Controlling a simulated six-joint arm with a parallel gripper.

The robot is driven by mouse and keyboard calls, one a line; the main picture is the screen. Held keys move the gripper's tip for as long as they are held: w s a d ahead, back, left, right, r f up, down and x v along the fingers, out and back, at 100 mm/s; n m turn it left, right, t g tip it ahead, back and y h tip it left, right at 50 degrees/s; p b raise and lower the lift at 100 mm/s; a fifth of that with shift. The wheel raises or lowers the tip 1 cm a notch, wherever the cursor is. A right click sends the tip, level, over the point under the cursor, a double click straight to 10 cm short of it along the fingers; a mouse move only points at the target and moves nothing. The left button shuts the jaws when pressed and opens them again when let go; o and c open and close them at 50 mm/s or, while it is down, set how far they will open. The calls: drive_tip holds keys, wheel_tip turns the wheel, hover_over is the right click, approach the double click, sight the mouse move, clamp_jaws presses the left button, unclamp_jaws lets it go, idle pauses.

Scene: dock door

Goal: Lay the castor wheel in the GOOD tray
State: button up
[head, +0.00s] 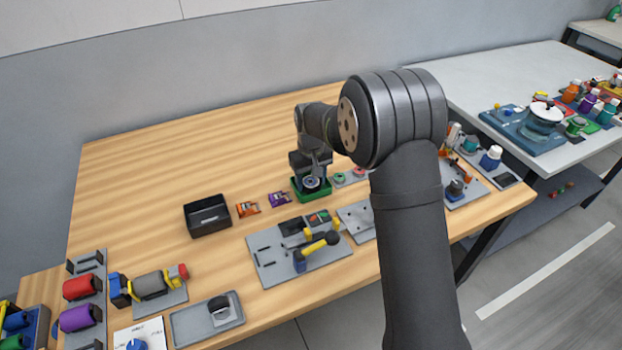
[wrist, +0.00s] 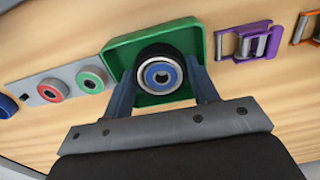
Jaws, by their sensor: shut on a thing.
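The castor wheel (wrist: 163,74), a dark round wheel with a metal rim and a blue centre, is held between the two fingers of my gripper (wrist: 163,82). In the wrist view it is in front of the green tray (wrist: 118,52). In the head view my gripper (head: 312,177) is over the green tray (head: 300,195), with the wheel (head: 312,183) at its jaws. I cannot tell whether the wheel touches the tray floor. No label is readable on the tray. The tray looks otherwise empty, though my gripper hides part of it.
A grey plate with red and green rings (wrist: 52,88) stands beside the tray. Purple (head: 279,199) and orange (head: 247,208) buckle-like pieces lie on its other side, then a black bin (head: 207,215). A grey fixture plate (head: 275,268) lies in front. The wooden table behind is clear.

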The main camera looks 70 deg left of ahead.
drive_tip(key=shift+f, duration=0.15)
drive_tip(key=o, duration=0.7)
drive_tip(key=shift+o, duration=0.2)
wheel_tip(320, 180, up, 12)
drive_tip(key=shift+r, duration=0.2)
